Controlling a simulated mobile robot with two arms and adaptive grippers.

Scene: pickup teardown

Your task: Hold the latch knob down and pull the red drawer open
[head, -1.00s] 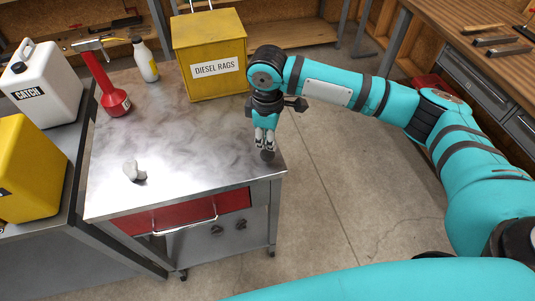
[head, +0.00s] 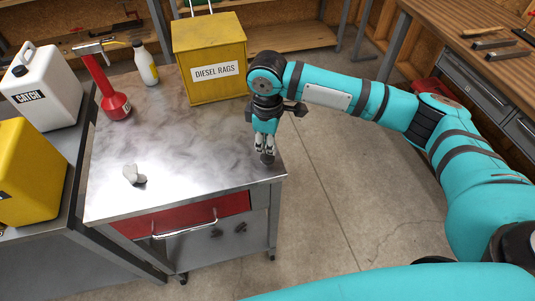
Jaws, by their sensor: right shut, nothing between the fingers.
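The red drawer (head: 190,213) is in the front of the metal cart, with a silver bar handle (head: 186,230) across it. Its front looks flush with the cart. A dark round latch knob (head: 267,159) stands near the right edge of the cart top. My right gripper (head: 265,150) is shut and points down right over the knob, its fingertips at the knob and seeming to touch it. Nothing is held between the fingers. My left gripper is not in view.
White and yellow jugs stand left. The floor in front and right is clear.

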